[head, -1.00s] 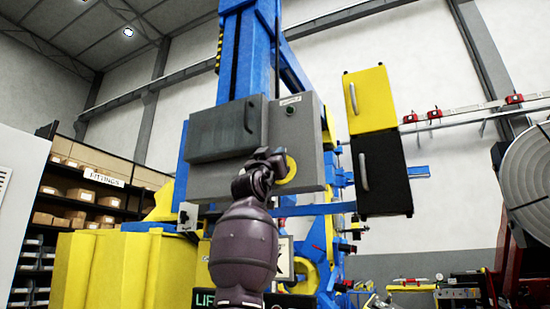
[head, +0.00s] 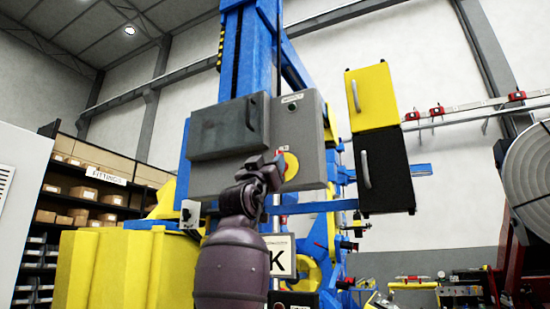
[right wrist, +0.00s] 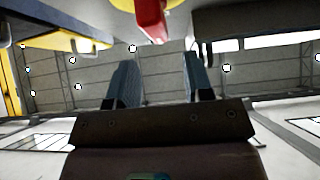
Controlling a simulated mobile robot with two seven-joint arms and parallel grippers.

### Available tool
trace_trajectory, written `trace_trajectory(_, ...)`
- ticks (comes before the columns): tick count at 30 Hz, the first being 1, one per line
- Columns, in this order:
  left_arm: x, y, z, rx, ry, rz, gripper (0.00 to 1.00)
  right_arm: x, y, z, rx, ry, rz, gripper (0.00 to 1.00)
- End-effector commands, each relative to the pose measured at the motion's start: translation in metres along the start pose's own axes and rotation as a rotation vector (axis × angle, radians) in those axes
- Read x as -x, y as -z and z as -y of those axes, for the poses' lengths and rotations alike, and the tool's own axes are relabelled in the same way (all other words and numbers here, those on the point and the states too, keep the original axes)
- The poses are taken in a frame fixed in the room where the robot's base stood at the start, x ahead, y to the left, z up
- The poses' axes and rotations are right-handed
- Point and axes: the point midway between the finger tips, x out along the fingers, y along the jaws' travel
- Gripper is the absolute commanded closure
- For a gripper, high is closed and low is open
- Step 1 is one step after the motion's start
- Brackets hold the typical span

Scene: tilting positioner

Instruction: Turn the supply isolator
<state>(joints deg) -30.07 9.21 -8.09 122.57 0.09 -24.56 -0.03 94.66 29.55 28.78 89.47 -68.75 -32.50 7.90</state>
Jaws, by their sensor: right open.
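The supply isolator is a yellow disc (head: 291,166) with a red handle on the front of a grey cabinet (head: 308,130). My right gripper (head: 277,160) is in front of the disc and hides its left part. In the right wrist view the red handle (right wrist: 152,20) hangs at the top, in line with the gap between my two fingers (right wrist: 161,85). The fingers are open and empty, with the handle appearing beyond their tips. I cannot tell the exact distance. My left gripper is out of view.
A grey box (head: 228,128) with a handle juts from the cabinet's left side. A yellow door (head: 372,97) and a black door (head: 383,172) stand to the right. A blue column (head: 249,50) rises behind. A white sign (head: 281,250) is below the cabinet.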

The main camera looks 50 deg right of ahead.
Motion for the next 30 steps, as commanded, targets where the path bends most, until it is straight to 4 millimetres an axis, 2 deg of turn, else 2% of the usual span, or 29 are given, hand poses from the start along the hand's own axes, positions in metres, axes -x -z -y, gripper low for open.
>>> trace_trajectory(3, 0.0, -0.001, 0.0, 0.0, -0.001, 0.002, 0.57, 0.021, -0.001, 0.001, -0.001, 0.002, 0.0, 0.53)
trace_trajectory(10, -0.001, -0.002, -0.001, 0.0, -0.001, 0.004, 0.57, 0.043, 0.0, 0.001, -0.001, 0.001, 0.0, 0.53)
trace_trajectory(30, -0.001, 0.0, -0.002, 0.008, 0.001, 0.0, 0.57, 0.046, 0.0, 0.0, -0.001, 0.0, 0.0, 0.53)
